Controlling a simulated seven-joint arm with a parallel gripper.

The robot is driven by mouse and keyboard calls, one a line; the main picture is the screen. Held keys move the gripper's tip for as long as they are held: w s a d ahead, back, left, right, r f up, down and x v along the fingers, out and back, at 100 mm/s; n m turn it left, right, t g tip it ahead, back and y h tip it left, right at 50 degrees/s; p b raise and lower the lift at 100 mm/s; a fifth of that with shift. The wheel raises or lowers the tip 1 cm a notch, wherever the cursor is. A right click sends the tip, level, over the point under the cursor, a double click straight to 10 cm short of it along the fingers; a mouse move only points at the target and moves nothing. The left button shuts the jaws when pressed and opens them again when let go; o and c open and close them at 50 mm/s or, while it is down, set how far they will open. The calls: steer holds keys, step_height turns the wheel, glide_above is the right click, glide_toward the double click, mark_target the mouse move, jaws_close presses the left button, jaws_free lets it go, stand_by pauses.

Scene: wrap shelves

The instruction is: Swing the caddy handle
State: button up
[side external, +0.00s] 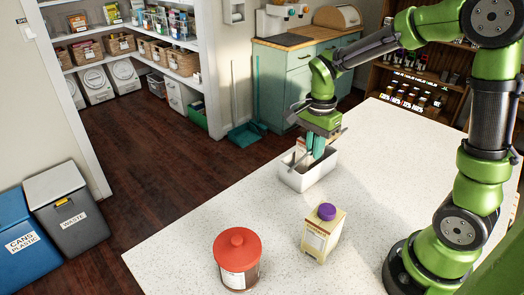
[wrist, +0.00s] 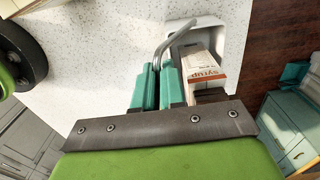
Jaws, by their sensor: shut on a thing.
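The white caddy (side external: 310,178) stands on the speckled counter in the side external view. Its rim also shows at the top of the wrist view (wrist: 207,24). My gripper (side external: 318,147) is over the caddy, its teal fingers pointing down. In the wrist view, the fingers (wrist: 158,72) are shut on the grey metal handle (wrist: 164,44), which bends up and over towards the caddy. A carton marked syrup (wrist: 201,72) stands inside the caddy beside the fingers. The exact grip spot on the handle is partly hidden.
A red-lidded canister (side external: 238,265) and a cream carton with a purple cap (side external: 322,235) stand nearer on the counter (side external: 185,240). The counter left of the caddy is clear. The floor (side external: 150,140) lies beyond the counter's edge.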

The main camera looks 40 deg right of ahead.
steer(key=shift+w, duration=0.15)
steer(key=shift+o, duration=1.2)
steer(key=shift+w+r, duration=0.2)
steer(key=shift+w, duration=0.45)
steer(key=shift+w+r, duration=0.15)
steer(key=shift+w, duration=0.55)
steer(key=shift+o, duration=0.3)
steer(key=shift+w, duration=0.2)
steer(key=shift+w+r, duration=0.1)
steer(key=shift+w, duration=0.25)
steer(key=shift+c, duration=1.2)
steer(key=shift+w+r, duration=0.2)
steer(key=shift+w, duration=0.35)
steer(key=o, duration=0.4)
